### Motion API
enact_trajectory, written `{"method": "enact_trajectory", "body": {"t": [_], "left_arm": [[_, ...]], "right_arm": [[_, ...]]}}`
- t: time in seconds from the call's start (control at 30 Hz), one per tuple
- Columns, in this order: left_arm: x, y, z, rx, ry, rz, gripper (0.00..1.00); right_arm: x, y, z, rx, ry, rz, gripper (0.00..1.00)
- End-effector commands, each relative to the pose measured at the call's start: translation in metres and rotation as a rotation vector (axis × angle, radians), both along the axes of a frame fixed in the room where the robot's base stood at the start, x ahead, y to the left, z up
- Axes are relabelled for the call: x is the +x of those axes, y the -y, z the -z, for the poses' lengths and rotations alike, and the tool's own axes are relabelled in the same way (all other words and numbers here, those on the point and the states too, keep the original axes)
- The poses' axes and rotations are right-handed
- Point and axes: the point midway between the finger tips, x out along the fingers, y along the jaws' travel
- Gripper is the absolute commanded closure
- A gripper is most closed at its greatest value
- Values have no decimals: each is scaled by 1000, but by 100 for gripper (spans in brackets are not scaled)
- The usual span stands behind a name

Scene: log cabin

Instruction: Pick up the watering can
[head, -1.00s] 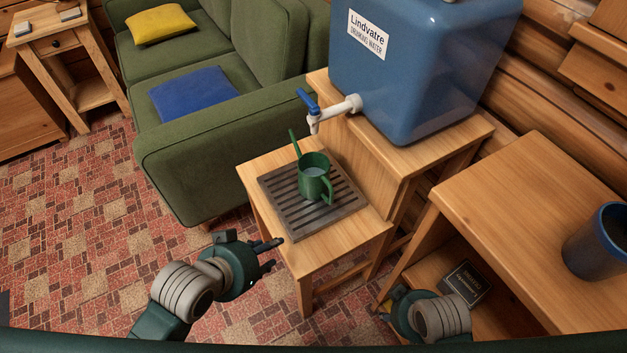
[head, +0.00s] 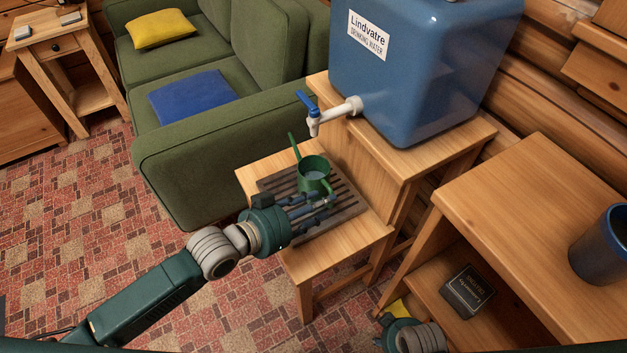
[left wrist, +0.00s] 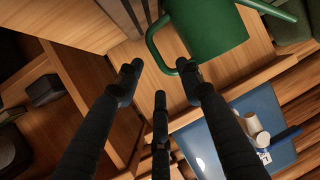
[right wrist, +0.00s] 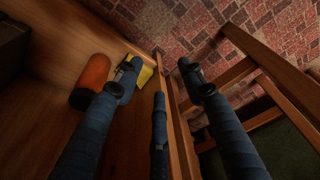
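The green watering can (head: 313,172) stands upright on the dark slatted tray (head: 350,203) on the low wooden stool, its spout toward the upper left. It also shows at the top of the left wrist view (left wrist: 210,28), with its handle loop (left wrist: 153,42) just ahead of my fingertips. My left gripper (head: 328,198) is over the tray on the can's near side. Its fingers are spread, with nothing between them in the left wrist view (left wrist: 160,80). My right gripper is low beside the right shelf, mostly cut off in the head view; its fingers are apart and empty in the right wrist view (right wrist: 157,78).
A blue water tank (head: 420,75) with a tap (head: 330,115) stands behind the can. A green sofa (head: 215,160) is to the left. A wooden shelf unit (head: 530,205) at right carries a dark blue cup (head: 600,245). An orange cylinder (right wrist: 92,80) lies near my right gripper.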

Motion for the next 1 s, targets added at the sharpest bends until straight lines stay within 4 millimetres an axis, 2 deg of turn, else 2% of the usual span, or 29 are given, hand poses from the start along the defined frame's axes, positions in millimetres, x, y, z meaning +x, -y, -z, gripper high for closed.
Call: {"method": "enact_trajectory", "body": {"t": [0.17, 0.43, 0.73, 0.9, 0.93, 1.0], "left_arm": [[9, 10, 7, -1, 0, 0, 63], [31, 35, 23, -1, 1, 0, 63], [34, 38, 24, 1, 1, -1, 63], [34, 38, 24, 1, 1, -1, 97], [34, 38, 24, 1, 1, -1, 100], [34, 38, 24, 1, 1, -1, 100]], "right_arm": [[5, 0, -9, 1, 7, 1, 60], [14, -1, -41, 1, 23, 4, 60], [14, -1, -47, 2, 24, 5, 60], [14, -1, -46, 2, 24, 5, 60], [15, -1, -46, 2, 24, 5, 60], [15, -1, -46, 2, 24, 5, 60]]}}
